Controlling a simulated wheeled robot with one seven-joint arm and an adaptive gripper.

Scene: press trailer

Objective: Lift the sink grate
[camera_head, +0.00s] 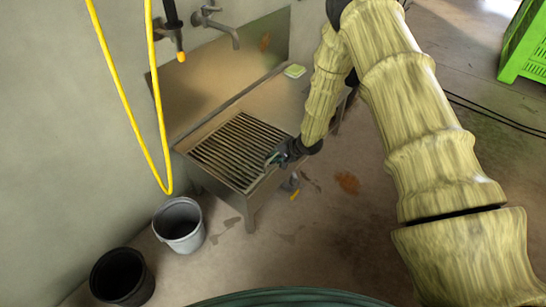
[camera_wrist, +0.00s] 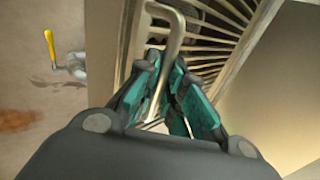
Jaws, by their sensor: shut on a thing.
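The sink grate (camera_head: 236,148) is a rack of parallel metal bars lying over the sink basin in the head view. In the wrist view its bars (camera_wrist: 224,45) run across the top, with a bent metal handle (camera_wrist: 176,40) rising at the near side. My gripper (camera_head: 276,159) is at the grate's right front edge. In the wrist view my gripper (camera_wrist: 170,108) has its teal-padded fingers closed around the handle. The far end of the handle between the fingers is partly hidden. The grate appears to rest level in the sink.
A metal sink (camera_head: 252,197) stands against the wall below a tap (camera_head: 222,28). A yellow hose (camera_head: 122,95) hangs at the left. A grey bucket (camera_head: 180,226) and a black bucket (camera_head: 122,278) stand on the floor. A sponge (camera_head: 295,71) lies on the drainboard. A yellow-handled valve (camera_wrist: 52,48) sits beside the sink.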

